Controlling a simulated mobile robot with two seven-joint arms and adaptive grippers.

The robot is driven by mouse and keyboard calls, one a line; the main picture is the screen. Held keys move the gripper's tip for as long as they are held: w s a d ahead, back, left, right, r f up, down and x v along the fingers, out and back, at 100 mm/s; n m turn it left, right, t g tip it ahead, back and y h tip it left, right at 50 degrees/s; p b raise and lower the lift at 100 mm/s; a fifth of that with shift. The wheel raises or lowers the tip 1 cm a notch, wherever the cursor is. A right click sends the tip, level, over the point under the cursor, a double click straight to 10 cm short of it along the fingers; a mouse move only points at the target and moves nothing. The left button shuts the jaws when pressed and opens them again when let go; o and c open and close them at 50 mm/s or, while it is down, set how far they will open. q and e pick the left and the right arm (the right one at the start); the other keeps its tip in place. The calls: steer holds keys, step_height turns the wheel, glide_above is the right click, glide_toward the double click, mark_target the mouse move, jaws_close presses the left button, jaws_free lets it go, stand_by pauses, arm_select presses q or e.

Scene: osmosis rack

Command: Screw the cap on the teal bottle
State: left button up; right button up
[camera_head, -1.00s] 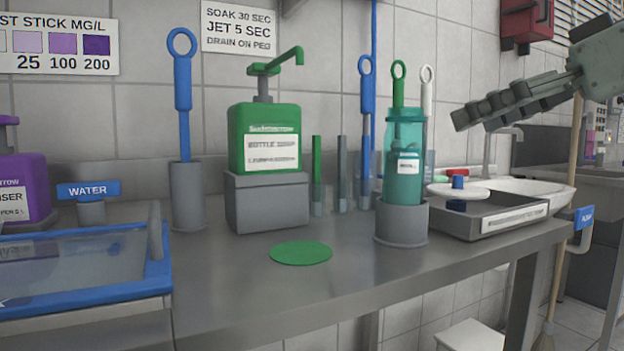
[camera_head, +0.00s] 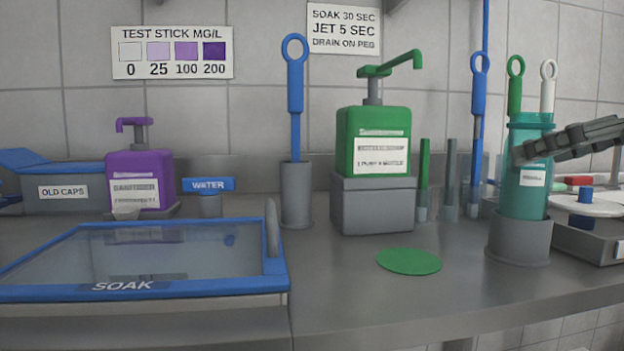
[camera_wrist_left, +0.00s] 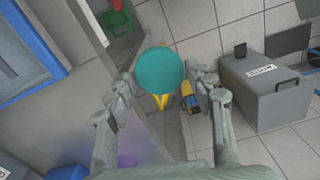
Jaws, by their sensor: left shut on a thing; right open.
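The teal bottle (camera_head: 524,194) stands upright in a grey round holder (camera_head: 519,240) at the right of the bench in the head view. It has a small white label. My right gripper (camera_head: 520,151) comes in from the right edge, its fingers overlapping the bottle's upper part; it is open, and whether it touches the bottle cannot be told. In the left wrist view a round teal cap (camera_wrist_left: 160,69) sits between the fingers of my left gripper (camera_wrist_left: 162,82), which is shut on it. The left gripper is outside the head view.
A green pump bottle (camera_head: 373,140) stands on a grey block, with a green disc (camera_head: 409,261) flat before it. A blue-rimmed soak tray (camera_head: 140,293) and purple pump bottle (camera_head: 140,180) are left. A scale (camera_head: 600,205) is right. A grey floor box (camera_wrist_left: 262,100) shows below.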

arm_select(q)
steer(key=shift+r+p, duration=0.4)
steer(key=shift+r, duration=0.35)
arm_select(e)
steer(key=x, duration=0.3)
steer(key=shift+w+a, duration=0.1)
steer(key=shift+a, duration=0.05)
steer(key=c, duration=1.4)
arm_select(q)
step_height(320, 180, up, 9)
steer(key=p, duration=0.8)
steer(key=shift+f+p, duration=0.2)
steer(key=shift+p, duration=0.1)
arm_select(e)
steer(key=shift+o, duration=0.2)
step_height(320, 180, up, 10)
